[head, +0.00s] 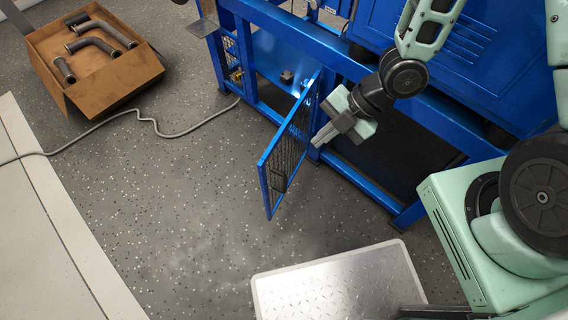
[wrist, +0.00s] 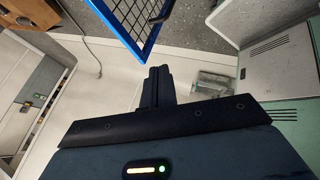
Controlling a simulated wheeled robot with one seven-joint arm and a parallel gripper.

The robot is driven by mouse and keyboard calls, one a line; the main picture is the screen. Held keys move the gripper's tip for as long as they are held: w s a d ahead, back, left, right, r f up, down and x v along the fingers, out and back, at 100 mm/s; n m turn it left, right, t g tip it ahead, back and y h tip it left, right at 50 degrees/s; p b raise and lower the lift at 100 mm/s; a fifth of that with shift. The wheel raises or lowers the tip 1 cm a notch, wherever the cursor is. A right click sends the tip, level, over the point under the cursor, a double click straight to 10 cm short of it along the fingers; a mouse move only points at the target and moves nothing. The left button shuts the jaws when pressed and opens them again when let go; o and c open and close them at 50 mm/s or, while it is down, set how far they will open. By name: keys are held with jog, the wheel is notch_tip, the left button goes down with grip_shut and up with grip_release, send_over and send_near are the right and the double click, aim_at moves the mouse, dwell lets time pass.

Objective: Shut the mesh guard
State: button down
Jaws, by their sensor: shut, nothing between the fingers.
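The mesh guard (head: 290,137) is a blue-framed door with dark mesh on the blue machine frame. It stands open, swung out toward the front left over the floor. A dark handle sits low on its right face near the free edge. In the wrist view a corner of the guard (wrist: 128,22) shows at the top, with its handle (wrist: 163,12) beside it. My gripper (head: 318,143) is shut and empty, just right of the guard near its hinge side; I cannot tell whether they touch. In the wrist view the fingers (wrist: 158,72) are together, with the guard beyond them.
The blue machine frame (head: 262,88) stands behind the guard, with an opening to the left of the hinge. A cardboard box (head: 112,80) of pipes sits at upper left. A grey cable (head: 150,122) crosses the floor. A metal-topped platform (head: 340,285) lies in front.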

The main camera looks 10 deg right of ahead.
jog(key=f, duration=0.1)
jog(key=b, duration=0.3)
send_near(267, 165)
jog(key=f, duration=0.1)
jog(key=a+f, duration=0.1)
jog(key=f, duration=0.2)
jog(key=shift+s+a+f, duration=0.1)
jog(key=shift+s+a, duration=0.05)
jog(key=shift+s, duration=0.15)
jog(key=shift+w+a, duration=0.4)
jog(key=shift+a, duration=0.2)
